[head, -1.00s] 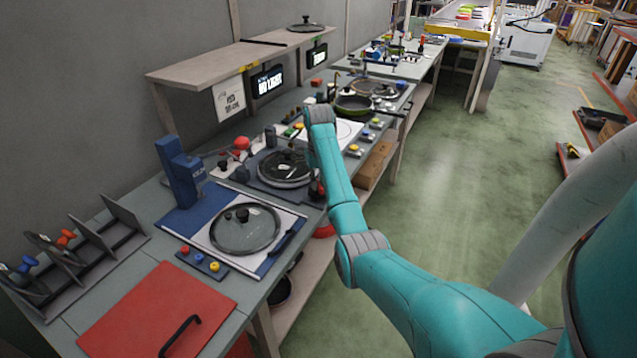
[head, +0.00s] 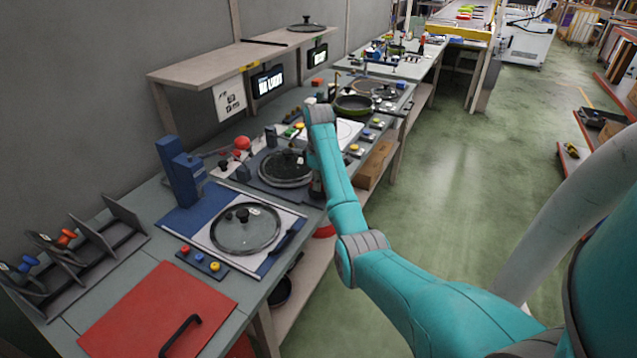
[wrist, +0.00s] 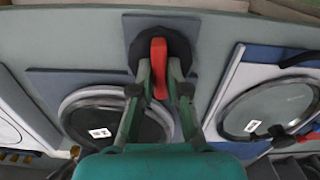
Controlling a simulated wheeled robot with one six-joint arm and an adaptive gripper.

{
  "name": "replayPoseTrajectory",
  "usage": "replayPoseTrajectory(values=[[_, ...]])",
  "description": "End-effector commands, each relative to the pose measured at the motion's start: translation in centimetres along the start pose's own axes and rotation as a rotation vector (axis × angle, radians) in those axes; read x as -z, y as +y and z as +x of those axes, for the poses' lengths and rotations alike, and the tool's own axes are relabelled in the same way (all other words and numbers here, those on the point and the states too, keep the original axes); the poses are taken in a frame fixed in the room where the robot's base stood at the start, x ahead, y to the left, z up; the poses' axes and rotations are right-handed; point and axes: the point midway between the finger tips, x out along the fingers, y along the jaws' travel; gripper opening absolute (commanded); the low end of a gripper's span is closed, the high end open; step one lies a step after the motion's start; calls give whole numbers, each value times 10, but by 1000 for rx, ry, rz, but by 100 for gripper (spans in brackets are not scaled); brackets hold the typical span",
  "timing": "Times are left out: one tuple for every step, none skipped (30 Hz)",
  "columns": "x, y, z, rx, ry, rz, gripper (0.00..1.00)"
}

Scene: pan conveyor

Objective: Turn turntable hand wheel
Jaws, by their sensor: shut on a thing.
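The hand wheel is a dark round disc (wrist: 181,45) with a red bar handle (wrist: 158,50), on a grey-blue plate in the wrist view. My gripper (wrist: 159,74) has one finger on each side of the red handle and is shut on it. The turntable (wrist: 71,114) with a glass lid lies beside my left finger; it also shows in the head view (head: 264,180), left of my arm. In the head view my wrist hides most of the hand wheel.
A second glass lid (head: 245,232) lies on a blue-edged white board in front of the turntable. A blue post (head: 176,172) stands behind it. A red panel (head: 150,308) with a black handle is nearest. The floor right of the bench is open.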

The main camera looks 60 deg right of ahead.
Motion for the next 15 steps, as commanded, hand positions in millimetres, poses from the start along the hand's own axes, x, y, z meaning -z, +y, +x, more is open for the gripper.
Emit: replayPoseTrajectory(values=[[0,2,-1,-4,1,-16,0],[0,2,-1,-4,1,-26,0],[0,2,-1,-4,1,-38,0],[0,2,-1,-4,1,-47,0],[0,2,-1,-5,1,-54,0],[0,2,-1,-5,1,-61,0],[-1,2,-1,-5,1,-66,0],[-1,2,-1,-5,1,-70,0],[-1,2,-1,-5,1,-75,0],[-1,2,-1,-5,1,-78,0],[-1,2,-1,-5,1,-80,0],[-1,2,-1,-5,1,-81,0],[-1,2,-1,-5,1,-82,0],[-1,2,-1,-5,1,-82,0],[-1,2,-1,-5,1,-82,0]])
